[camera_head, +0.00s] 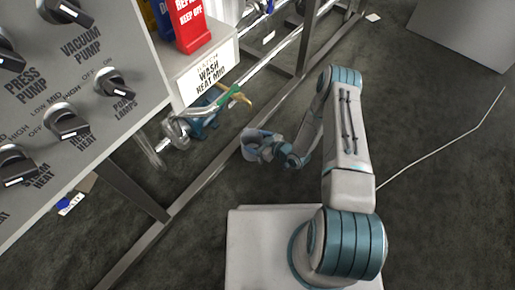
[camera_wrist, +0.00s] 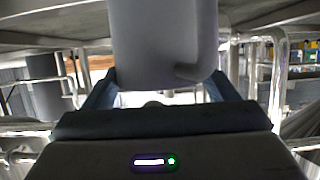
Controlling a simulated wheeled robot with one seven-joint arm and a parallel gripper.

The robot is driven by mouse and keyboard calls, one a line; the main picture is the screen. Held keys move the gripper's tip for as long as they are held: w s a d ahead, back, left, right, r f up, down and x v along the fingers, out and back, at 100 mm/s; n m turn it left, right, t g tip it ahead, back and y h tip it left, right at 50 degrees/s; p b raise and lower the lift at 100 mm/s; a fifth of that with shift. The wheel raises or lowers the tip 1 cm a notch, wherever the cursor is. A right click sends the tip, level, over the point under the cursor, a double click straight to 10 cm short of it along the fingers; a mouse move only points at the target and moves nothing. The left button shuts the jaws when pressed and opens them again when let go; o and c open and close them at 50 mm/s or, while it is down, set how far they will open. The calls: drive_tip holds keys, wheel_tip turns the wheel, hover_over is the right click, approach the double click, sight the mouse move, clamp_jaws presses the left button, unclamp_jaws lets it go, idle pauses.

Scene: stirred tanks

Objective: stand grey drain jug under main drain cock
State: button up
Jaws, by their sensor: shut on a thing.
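The grey drain jug (camera_head: 256,140) is in my gripper (camera_head: 272,149), held out in front of the low frame rail. In the wrist view the jug (camera_wrist: 158,45) fills the upper middle, upright in that picture, with a handle-like bend at its lower right. My gripper's fingers (camera_wrist: 157,88) are shut on it from both sides. Pipework with a green part and a yellow lever (camera_head: 240,97) lies up and left of the jug. I cannot tell for sure which fitting is the main drain cock. The jug is apart from that pipework in the head view.
A control panel (camera_head: 75,70) with several black knobs stands at the left. Metal frame rails (camera_head: 205,180) run diagonally. Dark floor at the right is mostly clear, with a thin white line.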

drive_tip(key=shift+f+b, duration=1.05)
drive_tip(key=shift+f, duration=0.9)
drive_tip(key=shift+f, duration=0.15)
drive_tip(key=o, duration=1.3)
